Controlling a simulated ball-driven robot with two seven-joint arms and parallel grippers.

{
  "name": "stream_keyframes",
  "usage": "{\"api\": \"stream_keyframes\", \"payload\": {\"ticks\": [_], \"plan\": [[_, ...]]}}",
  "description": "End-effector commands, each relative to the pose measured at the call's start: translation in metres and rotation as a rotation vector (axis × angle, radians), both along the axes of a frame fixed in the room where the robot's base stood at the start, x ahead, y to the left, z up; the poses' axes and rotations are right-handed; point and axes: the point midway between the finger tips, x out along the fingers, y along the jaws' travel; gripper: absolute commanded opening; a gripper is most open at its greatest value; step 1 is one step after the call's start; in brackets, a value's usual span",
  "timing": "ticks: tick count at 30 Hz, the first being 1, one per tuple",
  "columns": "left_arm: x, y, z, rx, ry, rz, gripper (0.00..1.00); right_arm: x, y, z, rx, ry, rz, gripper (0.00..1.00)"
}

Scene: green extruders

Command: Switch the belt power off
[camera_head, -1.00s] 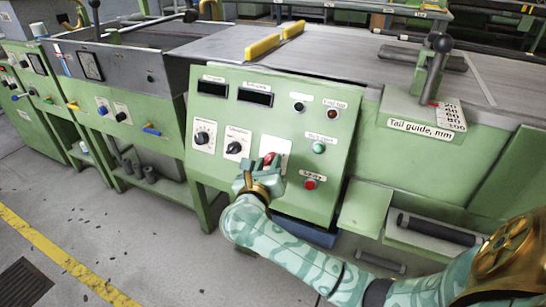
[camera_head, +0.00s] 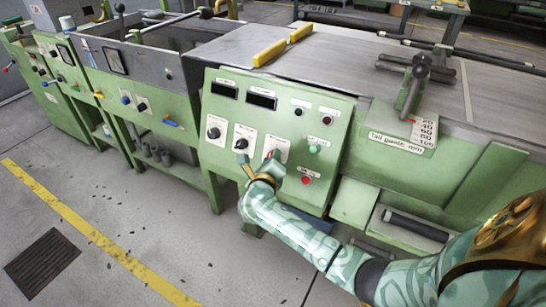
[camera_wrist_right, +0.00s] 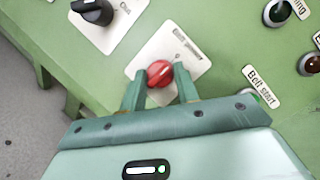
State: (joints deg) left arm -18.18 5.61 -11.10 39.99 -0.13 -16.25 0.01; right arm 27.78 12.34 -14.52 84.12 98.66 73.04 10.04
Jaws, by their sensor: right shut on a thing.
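The red knob (camera_wrist_right: 160,73) sits on a white plate (camera_wrist_right: 187,47) on the green sloped control panel (camera_head: 235,112). The plate's print is too blurred to read. My right gripper (camera_wrist_right: 159,87) is shut on the red knob, with one finger on each side of it in the right wrist view. In the head view the right gripper (camera_head: 261,168) reaches the panel from below and partly covers the knob. The knob's exact turn angle is hard to tell. My left gripper is not in view.
Black rotary knobs (camera_head: 241,143) lie left of the red one. A green button (camera_head: 313,149) and a red button (camera_head: 306,180) are to its right. A lever marked "Tail guide, mm" (camera_head: 414,85) stands on the machine's right. Open floor lies in front.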

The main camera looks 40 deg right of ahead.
Motion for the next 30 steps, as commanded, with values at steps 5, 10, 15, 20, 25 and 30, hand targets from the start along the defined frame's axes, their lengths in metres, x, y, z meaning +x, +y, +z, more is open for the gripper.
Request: {"api": "stream_keyframes", "payload": {"ticks": [5,10,15,20,25,30], "plan": [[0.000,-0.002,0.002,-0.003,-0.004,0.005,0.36,0.000,0.001,0.000,-0.006,0.012,0.007,0.08],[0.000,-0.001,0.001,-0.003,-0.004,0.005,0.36,0.000,0.001,-0.001,-0.006,0.013,0.008,0.08],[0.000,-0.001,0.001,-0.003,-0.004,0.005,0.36,0.000,0.001,-0.001,-0.006,0.013,0.008,0.36],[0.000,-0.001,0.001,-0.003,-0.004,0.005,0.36,0.000,0.001,0.000,-0.006,0.013,0.007,0.51],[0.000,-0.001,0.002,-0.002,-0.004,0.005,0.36,0.000,0.001,0.000,-0.006,0.012,0.007,0.51],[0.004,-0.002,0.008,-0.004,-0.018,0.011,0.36,-0.010,0.012,0.005,-0.004,0.011,0.008,0.51]]}}
